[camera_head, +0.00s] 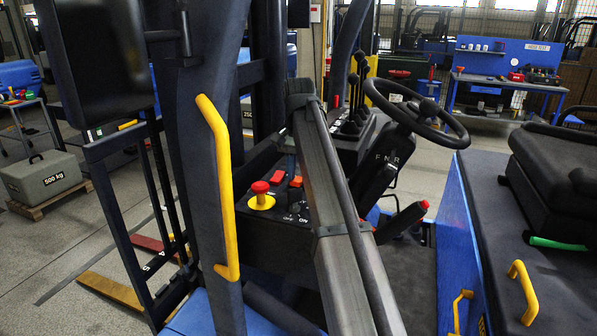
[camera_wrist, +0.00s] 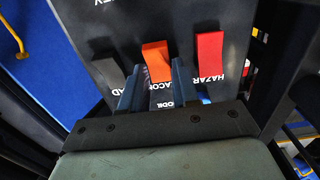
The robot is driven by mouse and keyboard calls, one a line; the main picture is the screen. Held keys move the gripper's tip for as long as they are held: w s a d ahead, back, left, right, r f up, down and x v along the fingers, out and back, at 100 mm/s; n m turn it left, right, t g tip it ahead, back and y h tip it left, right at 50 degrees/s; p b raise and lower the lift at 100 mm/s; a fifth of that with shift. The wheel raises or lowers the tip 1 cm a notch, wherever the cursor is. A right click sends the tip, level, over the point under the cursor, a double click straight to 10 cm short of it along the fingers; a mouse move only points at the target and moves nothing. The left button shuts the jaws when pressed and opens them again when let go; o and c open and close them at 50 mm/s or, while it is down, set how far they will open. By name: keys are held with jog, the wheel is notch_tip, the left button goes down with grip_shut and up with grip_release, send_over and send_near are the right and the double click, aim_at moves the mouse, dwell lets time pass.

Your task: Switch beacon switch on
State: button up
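The beacon switch is an orange rocker (camera_wrist: 156,62) on a dark panel in the wrist view, with a partly covered label ending in "ACON" below it. My gripper (camera_wrist: 158,68) has its two blue fingers apart, one on each side of the lower part of this rocker. I cannot tell whether they touch it. In the head view, two red-orange rockers (camera_head: 278,177) (camera_head: 296,182) stand on the console; I cannot tell which is the beacon's. My fingers are not clearly seen there; my arm hides part of the console.
A red hazard rocker (camera_wrist: 210,52) stands right of the beacon switch, and a dark rocker (camera_wrist: 107,68) stands left. In the head view, a red emergency button (camera_head: 261,187) on a yellow base sits beside the rockers. A steering wheel (camera_head: 416,112) and black levers (camera_head: 353,92) stand behind.

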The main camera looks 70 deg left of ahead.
jog(key=o, duration=0.4)
jog(key=shift+s+d+f+t+y, duration=0.1)
jog(key=shift+s+d+t+y, duration=0.15)
jog(key=shift+d+t+y, duration=0.25)
jog(key=shift+s+d+t+y, duration=0.15)
jog(key=shift+s+t+y, duration=0.1)
jog(key=shift+t+y, duration=0.85)
jog(key=w+v, duration=0.1)
jog(key=v, duration=1.3)
jog(key=w+d+r+m+g+y, duration=0.1)
jog(key=w+d+r+m+y, duration=0.2)
jog(key=w+d, duration=0.3)
jog(key=w+d+r+m+g+y, duration=0.2)
jog(key=w+d+r, duration=0.4)
jog(key=w, duration=0.8)
jog(key=d+m+y, duration=0.1)
jog(key=m, duration=0.1)
jog(key=shift+m, duration=0.4)
jog(key=shift+d, duration=0.15)
